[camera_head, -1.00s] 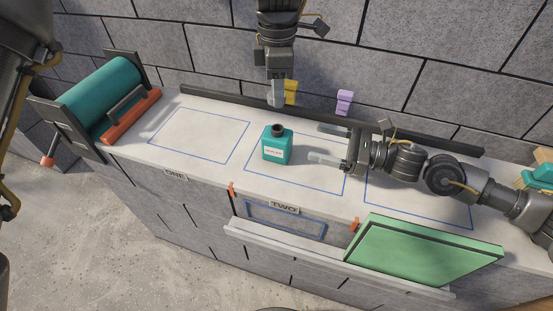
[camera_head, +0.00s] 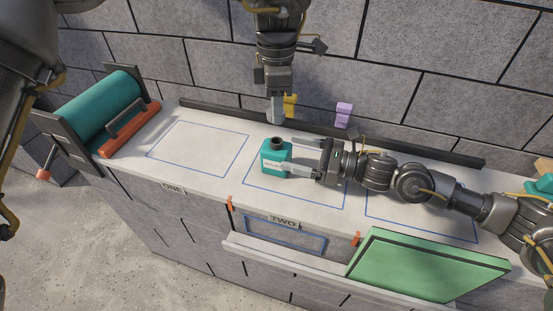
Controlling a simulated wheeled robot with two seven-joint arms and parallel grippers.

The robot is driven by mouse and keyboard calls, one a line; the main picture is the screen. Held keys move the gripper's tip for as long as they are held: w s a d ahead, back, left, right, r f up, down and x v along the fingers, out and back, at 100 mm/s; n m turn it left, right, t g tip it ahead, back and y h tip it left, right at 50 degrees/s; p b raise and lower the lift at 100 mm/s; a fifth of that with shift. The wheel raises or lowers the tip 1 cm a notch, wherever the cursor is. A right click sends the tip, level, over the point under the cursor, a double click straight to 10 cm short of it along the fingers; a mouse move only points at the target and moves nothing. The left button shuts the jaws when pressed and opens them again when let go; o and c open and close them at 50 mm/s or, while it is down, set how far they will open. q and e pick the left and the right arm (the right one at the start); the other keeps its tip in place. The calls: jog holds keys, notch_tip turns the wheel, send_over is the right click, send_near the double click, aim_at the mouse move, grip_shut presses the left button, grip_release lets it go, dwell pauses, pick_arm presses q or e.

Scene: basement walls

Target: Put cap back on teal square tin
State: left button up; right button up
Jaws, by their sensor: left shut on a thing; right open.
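The teal square tin (camera_head: 272,161) stands upright on the counter, at the left side of the middle blue outline, with a pale label and a dark round neck on top. My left gripper (camera_head: 275,112) points down behind and above the tin. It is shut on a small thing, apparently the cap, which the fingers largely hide. My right gripper (camera_head: 288,154) is open and reaches in from the right. Its fingers point at the tin, the near one overlapping the label side and the far one behind. I cannot tell whether they touch it.
A teal roller (camera_head: 100,103) is at left. A green panel (camera_head: 430,266) leans at the front right. The left outlined area (camera_head: 198,148) is clear.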

jog(key=shift+x, duration=2.75)
jog(key=c, duration=1.5)
pick_arm(q)
send_over(277, 141)
jog(key=shift+f, duration=2.5)
jog(key=shift+f, duration=0.1)
jog(key=shift+w+f, duration=0.1)
jog(key=shift+f, duration=0.65)
jog(key=shift+f, duration=0.55)
